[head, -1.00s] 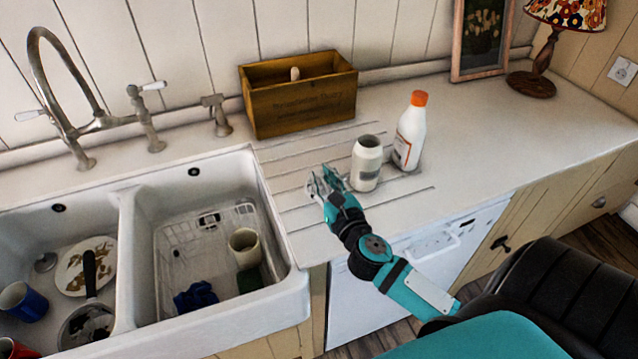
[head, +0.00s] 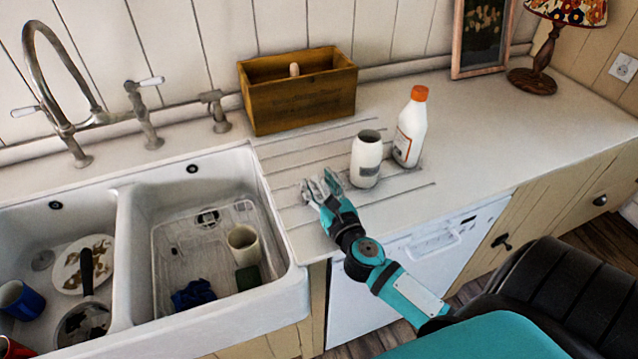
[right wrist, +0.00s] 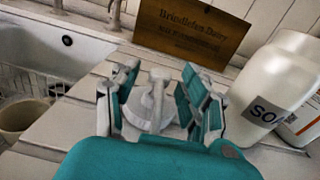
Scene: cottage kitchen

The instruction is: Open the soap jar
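The white soap jar (head: 366,160) stands upright on the draining board, and its top shows a dark open mouth. In the right wrist view the jar (right wrist: 262,92) is at the right, with part of its dark label showing. A pale lid with a knob (right wrist: 155,104) is between the fingers of my right gripper (right wrist: 160,100), low over the counter or resting on it. The fingers stand apart on both sides of the lid. In the head view my right gripper (head: 322,187) is left of the jar, apart from it. My left gripper is not in view.
A white bottle with an orange cap (head: 410,128) stands close behind the jar on the right. A wooden box (head: 303,100) is at the back. The double sink (head: 127,250) with dishes lies left.

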